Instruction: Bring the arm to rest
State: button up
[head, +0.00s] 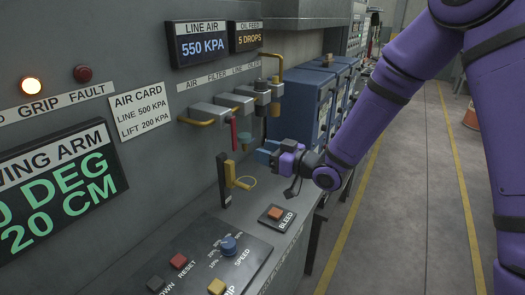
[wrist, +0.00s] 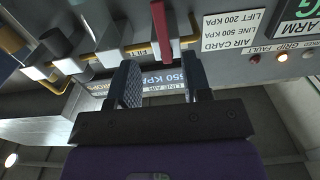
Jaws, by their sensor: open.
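My purple arm (head: 400,80) reaches in from the upper right of the head view. My gripper (head: 262,152) is in front of the grey panel, just below the row of line-air fittings. In the wrist view my gripper (wrist: 160,82) shows two dark textured fingers spread apart with nothing gripped between them. A red lever (wrist: 162,30) shows beyond and between the fingertips in the wrist view; I cannot tell how close it is. The red lever also shows in the head view (head: 234,133), left of the gripper.
A yellow-handled lever (head: 235,175) stands left below the gripper. A bleed button (head: 276,213) and a control panel with a blue speed knob (head: 229,245) are on the ledge. Blue cabinets (head: 305,105) stand behind the gripper.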

jog(key=s+d+r+m+t+h, duration=0.1)
jog(key=s+d+r+m+h, duration=0.2)
jog(key=d+r+h, duration=0.55)
jog(key=s+d+r+m+t+h, duration=0.15)
jog(key=d+r+h, duration=0.3)
jog(key=d, duration=0.75)
jog(key=s+d+r+m+g+h, duration=0.1)
jog(key=s+d, duration=0.4)
jog(key=s, duration=0.8)
jog(key=s+d+r+m+g+h, duration=0.1)
jog(key=s+d+r+m+g, duration=0.2)
jog(key=s, duration=1.1)
jog(key=d+m+g, duration=0.1)
jog(key=m+g, duration=0.1)
jog(key=m, duration=0.1)
jog(key=shift+s+d, duration=0.25)
jog(key=shift+d, duration=0.15)
